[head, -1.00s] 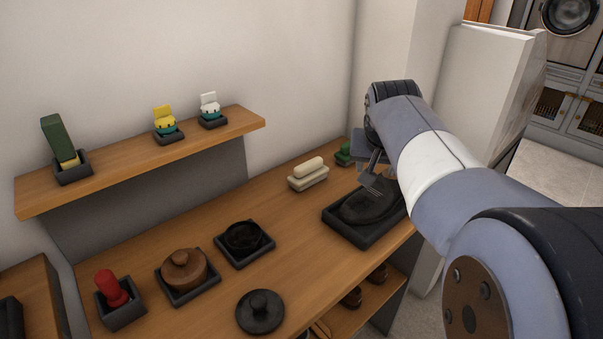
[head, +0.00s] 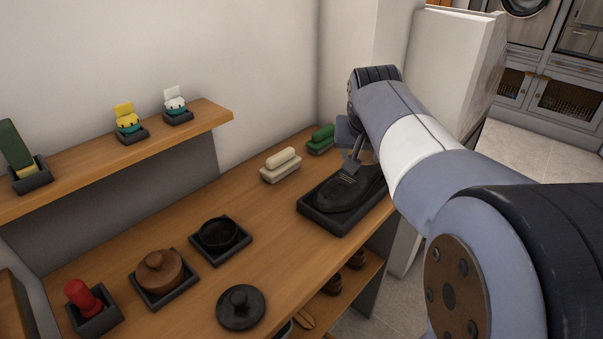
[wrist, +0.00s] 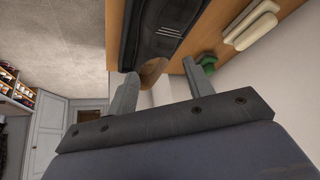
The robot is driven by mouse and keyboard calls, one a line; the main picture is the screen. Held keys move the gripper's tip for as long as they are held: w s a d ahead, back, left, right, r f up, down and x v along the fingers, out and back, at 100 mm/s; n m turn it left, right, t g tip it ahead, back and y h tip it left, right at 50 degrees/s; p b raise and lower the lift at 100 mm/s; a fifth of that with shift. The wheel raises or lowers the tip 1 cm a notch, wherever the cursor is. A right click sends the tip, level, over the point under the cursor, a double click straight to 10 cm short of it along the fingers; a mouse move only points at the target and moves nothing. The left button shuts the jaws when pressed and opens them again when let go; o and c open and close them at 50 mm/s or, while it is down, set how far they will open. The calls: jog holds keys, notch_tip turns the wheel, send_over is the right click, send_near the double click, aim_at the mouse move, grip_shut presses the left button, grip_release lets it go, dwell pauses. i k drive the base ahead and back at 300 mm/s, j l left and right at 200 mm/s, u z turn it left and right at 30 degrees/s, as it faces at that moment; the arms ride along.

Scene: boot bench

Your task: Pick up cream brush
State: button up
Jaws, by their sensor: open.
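The cream brush (head: 280,165) lies on the wooden bench top, left of my gripper in the head view. It has a rounded cream handle on a paler block. In the wrist view the cream brush (wrist: 249,24) shows at the upper right, outside the jaws. My gripper (head: 352,160) is above the far end of the bench, over the dark shoe in its tray, apart from the brush. Its two fingers (wrist: 160,82) stand apart in the wrist view with nothing gripped. My wrist partly hides the fingers in the head view.
A green brush (head: 321,139) lies just behind the cream brush. A dark shoe (head: 345,191) sits in a black tray (head: 340,226) to its right. A brown lidded pot (head: 160,272), black bowl (head: 219,234) and black lid (head: 241,307) stand nearer. The upper shelf (head: 100,163) holds small items.

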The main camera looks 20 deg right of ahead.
aim_at(283, 163)
jog(key=i+l+u, duration=0.15)
jog(key=l, duration=0.25)
jog(key=i+l+u, duration=0.2)
jog(key=l, duration=0.2)
jog(key=l+u, duration=0.15)
jog(key=l, duration=0.25)
jog(key=i+l+u, duration=0.15)
jog(key=l, duration=0.3)
